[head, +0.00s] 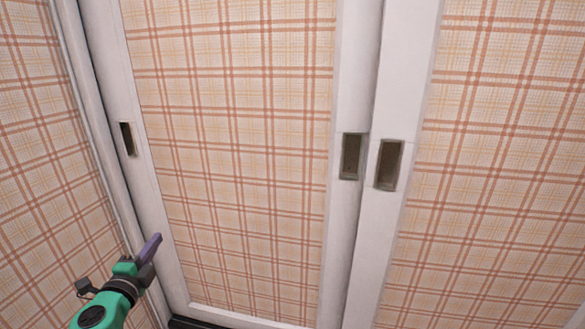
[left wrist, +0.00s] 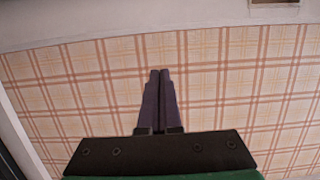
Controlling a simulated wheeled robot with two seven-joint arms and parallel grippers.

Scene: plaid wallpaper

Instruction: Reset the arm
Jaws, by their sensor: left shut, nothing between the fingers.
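My left gripper (head: 150,248) shows at the lower left of the head view, in front of the white left edge of a sliding door. Its purple fingers are together with nothing between them. In the left wrist view the closed fingers (left wrist: 158,82) point at a plaid panel (left wrist: 225,75). I cannot tell whether the fingertips touch it. My right gripper does not show in either view.
Two white-framed sliding doors with plaid panels (head: 235,130) (head: 500,170) fill the head view. Dark recessed handles sit in the left door's left edge (head: 128,139) and right edge (head: 351,156), and in the right door's edge (head: 389,165). A plaid wall (head: 40,170) stands close at left.

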